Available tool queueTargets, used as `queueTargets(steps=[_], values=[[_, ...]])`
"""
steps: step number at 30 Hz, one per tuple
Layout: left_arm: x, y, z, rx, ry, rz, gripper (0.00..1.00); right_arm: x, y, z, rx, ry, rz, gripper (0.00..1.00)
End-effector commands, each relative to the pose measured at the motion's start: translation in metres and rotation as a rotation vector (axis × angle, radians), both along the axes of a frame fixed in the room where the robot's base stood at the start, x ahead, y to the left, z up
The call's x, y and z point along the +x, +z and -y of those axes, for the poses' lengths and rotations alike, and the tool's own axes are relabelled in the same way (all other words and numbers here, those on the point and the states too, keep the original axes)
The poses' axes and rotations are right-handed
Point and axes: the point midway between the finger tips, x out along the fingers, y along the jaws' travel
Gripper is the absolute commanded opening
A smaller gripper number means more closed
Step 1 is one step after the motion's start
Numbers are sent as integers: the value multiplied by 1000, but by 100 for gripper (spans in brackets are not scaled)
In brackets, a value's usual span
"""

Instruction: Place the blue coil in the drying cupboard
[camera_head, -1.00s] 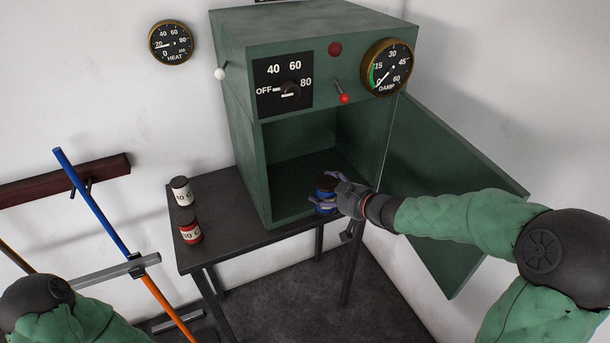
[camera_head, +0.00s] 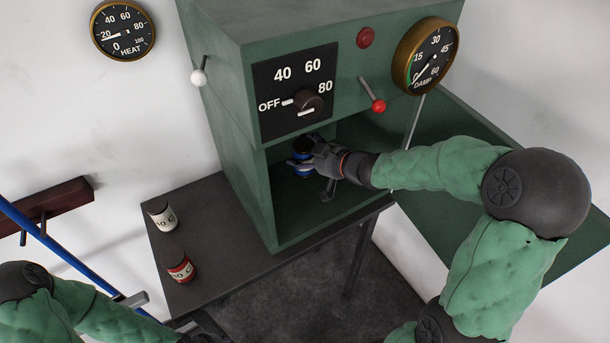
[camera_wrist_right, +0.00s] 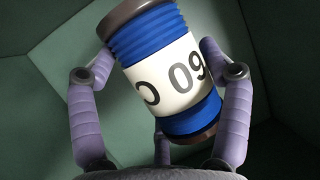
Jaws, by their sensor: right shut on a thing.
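The blue coil (camera_head: 302,168), with dark ends and a white label, is in my right gripper (camera_head: 308,163). In the right wrist view the coil (camera_wrist_right: 165,75) sits tilted between the purple fingers, its label partly reading "09". The gripper is shut on it and is inside the open green drying cupboard (camera_head: 262,215). The gripper partly hides the coil in the head view, and I cannot tell whether the coil touches the cupboard floor. My left arm shows at the lower left of the head view, and its gripper is not clearly visible.
The cupboard door (camera_head: 470,150) hangs open on the right. A red-knobbed lever (camera_head: 376,103) juts out above the opening.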

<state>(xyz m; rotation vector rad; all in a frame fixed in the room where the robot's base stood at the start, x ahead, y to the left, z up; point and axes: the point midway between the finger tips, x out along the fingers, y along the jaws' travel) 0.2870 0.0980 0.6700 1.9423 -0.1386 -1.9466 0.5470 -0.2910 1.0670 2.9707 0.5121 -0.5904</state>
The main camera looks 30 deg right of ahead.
Motion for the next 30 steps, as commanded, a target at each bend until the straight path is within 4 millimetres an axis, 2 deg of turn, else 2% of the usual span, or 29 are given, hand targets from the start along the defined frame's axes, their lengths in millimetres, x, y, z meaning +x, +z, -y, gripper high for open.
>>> queueTargets(steps=[1, 3, 10, 18, 30], values=[[0, -10, 0, 0, 0, -1, 40, 0, -13, 0, 1, 0, 1, 26], [0, -16, 0, 0, 0, -1, 40, 0, -23, 1, 1, -1, 1, 26], [0, -25, 0, 0, 0, 0, 40, 0, -39, 1, 0, -2, 2, 26], [0, -47, 0, 0, 0, 0, 40, 0, -78, 1, -1, -1, 2, 26], [0, -47, 0, 0, 0, 1, 40, 0, -80, 1, -1, -1, 3, 26]])
